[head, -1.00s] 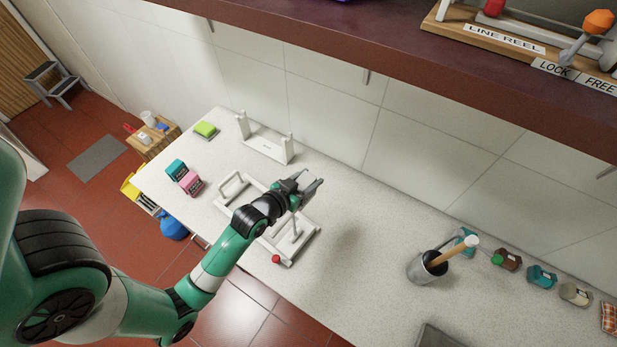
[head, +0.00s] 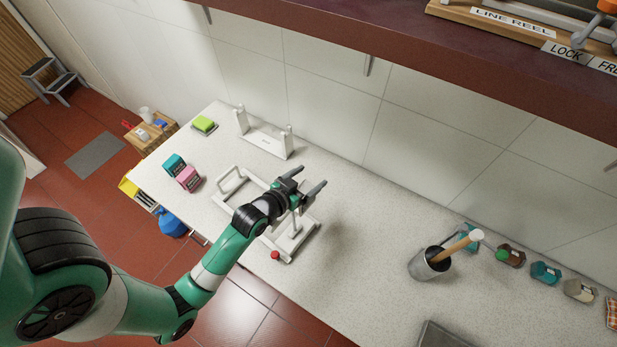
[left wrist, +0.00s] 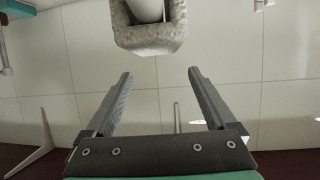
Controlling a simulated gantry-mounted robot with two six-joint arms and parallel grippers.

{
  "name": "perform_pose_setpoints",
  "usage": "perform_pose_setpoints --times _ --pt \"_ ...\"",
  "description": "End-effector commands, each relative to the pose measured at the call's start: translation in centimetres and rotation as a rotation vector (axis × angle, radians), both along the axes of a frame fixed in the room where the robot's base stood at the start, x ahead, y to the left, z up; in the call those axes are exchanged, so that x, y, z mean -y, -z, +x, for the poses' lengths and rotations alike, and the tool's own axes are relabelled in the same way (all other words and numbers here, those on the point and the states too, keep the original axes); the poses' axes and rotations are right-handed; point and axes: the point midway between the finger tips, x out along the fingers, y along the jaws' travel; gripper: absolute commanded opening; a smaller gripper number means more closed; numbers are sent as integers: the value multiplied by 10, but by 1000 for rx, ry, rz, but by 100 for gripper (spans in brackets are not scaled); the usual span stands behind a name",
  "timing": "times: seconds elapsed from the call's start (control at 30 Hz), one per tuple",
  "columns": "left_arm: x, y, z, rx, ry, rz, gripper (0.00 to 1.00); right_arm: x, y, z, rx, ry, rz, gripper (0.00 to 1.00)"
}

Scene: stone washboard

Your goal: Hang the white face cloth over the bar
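My left gripper (head: 311,178) is open above the counter, over the right part of a white frame (head: 226,207). In the left wrist view its two fingers (left wrist: 160,72) stand wide apart with nothing between them. Behind it is a white stand (head: 265,143) with two upright posts; I cannot make out a bar between them. I cannot make out a white face cloth in either view. My right gripper is not in view.
A grey pot with a wooden-handled tool (head: 424,266) and several small coloured containers (head: 545,273) stand to the right. Pink (head: 188,178) and teal (head: 174,164) boxes lie left. A dark red shelf (head: 400,55) overhangs the back. The counter's middle (head: 365,230) is clear.

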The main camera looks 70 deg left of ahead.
Motion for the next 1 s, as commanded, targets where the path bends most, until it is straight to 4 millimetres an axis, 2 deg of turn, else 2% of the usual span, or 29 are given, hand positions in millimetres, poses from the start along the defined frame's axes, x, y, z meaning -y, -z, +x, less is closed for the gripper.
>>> perform_pose_setpoints --times 0.27,0.6,0.73,1.0 --pt "4 -3 -8 0 0 0 90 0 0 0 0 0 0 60" --pt "39 -31 -69 -2 0 -1 90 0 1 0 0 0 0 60" --pt "49 -39 -86 -2 0 -1 90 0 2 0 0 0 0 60" --pt "53 -45 -94 0 0 0 90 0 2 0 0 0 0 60"
